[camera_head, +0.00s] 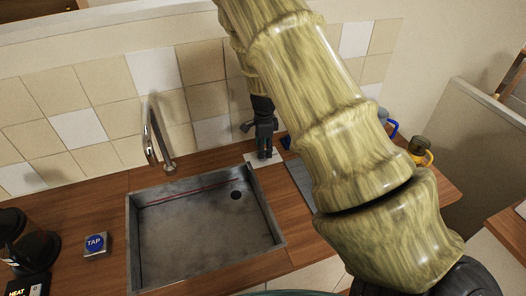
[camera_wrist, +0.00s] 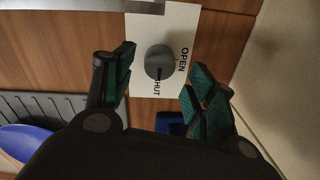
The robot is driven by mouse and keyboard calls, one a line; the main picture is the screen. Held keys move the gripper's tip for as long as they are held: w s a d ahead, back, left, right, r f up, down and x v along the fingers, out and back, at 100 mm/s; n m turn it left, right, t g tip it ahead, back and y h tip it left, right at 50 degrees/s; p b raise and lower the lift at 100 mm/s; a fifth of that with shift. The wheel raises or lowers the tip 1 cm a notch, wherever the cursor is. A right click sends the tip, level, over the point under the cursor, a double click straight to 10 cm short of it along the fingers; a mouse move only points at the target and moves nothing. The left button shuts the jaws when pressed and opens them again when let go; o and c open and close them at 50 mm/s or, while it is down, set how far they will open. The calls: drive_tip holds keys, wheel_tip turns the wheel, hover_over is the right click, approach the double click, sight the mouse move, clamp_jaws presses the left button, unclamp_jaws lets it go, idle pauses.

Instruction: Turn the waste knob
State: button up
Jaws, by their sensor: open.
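The waste knob (camera_wrist: 159,62) is a round dark grey knob with a dark pointer line, on a white plate (camera_wrist: 147,87) lettered OPEN and SHUT. In the wrist view its pointer line points toward the SHUT lettering, which is partly covered. My gripper (camera_wrist: 157,88) is open, with one green-padded finger to the left of the knob and the other to the lower right, both apart from it. In the head view my gripper (camera_head: 264,155) is above the white plate (camera_head: 252,160) just right of the sink, and it hides the knob.
The metal sink (camera_head: 137,240) with a tap (camera_head: 152,135) lies left of my gripper. A blue TAP button (camera_head: 95,244) and a dark appliance (camera_head: 28,245) stand further left. A grey ribbed rack (camera_wrist: 40,103) and a blue item (camera_wrist: 170,123) are close to the knob. The tiled wall (camera_head: 110,115) is behind.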

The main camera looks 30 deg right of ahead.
wheel_tip(320, 180, up, 9)
drive_tip(key=shift+s, duration=0.15)
drive_tip(key=shift+a, duration=0.15)
idle(0.5)
